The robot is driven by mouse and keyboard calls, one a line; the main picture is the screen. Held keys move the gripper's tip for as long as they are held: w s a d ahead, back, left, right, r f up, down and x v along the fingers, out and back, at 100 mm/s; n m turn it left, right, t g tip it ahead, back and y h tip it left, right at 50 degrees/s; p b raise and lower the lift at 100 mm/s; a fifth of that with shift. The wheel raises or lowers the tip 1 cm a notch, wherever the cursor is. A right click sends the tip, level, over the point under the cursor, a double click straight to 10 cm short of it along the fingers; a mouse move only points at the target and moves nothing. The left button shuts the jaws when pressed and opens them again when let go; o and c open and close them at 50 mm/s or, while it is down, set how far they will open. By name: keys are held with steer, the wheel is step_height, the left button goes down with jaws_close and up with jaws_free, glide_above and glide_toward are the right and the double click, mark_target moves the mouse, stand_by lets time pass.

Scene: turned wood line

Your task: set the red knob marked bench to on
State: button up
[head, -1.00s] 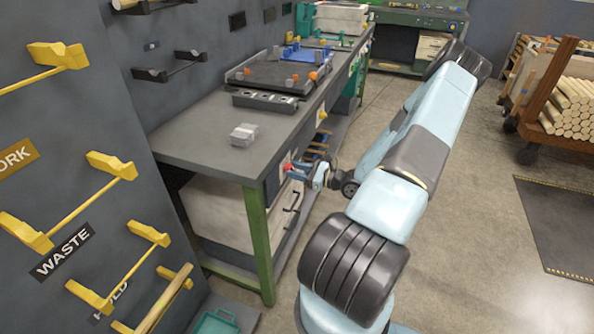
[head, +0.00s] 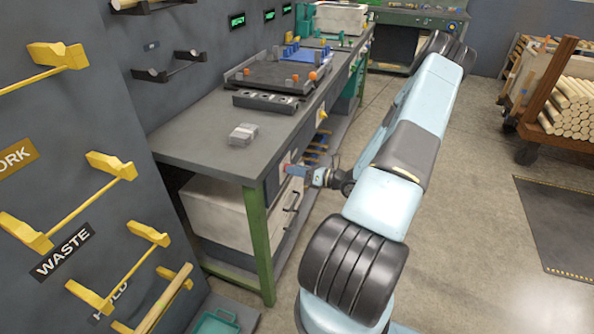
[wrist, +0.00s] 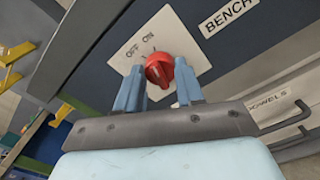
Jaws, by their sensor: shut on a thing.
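The red knob (wrist: 159,69) sits on a pale plate (wrist: 187,29) marked OFF and ON, beside a BENCH label (wrist: 228,15). In the wrist view my gripper (wrist: 160,88) has its two blue fingers on either side of the knob, shut on it. I cannot tell for sure which mark the knob points to. In the head view my gripper (head: 300,171) reaches the front of the grey workbench (head: 185,133) near its closest corner, and the knob is small there and partly hidden.
A yellow knob (head: 322,115) is farther along the bench front. Below the bench is a pale drawer cabinet (head: 222,212) with a dark handle. Yellow racks (head: 112,166) stand at the left. A wood cart (head: 545,105) is at the right, and the floor between is open.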

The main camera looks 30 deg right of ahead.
steer(key=shift+w+d+m, duration=0.15)
steer(key=shift+d+m, duration=0.05)
steer(key=shift+m, duration=0.5)
steer(key=o, duration=0.7)
steer(key=shift+c, duration=0.2)
steer(key=o, duration=0.4)
steer(key=shift+a, duration=0.1)
steer(key=v, duration=1.4)
steer(key=shift+f, duration=0.1)
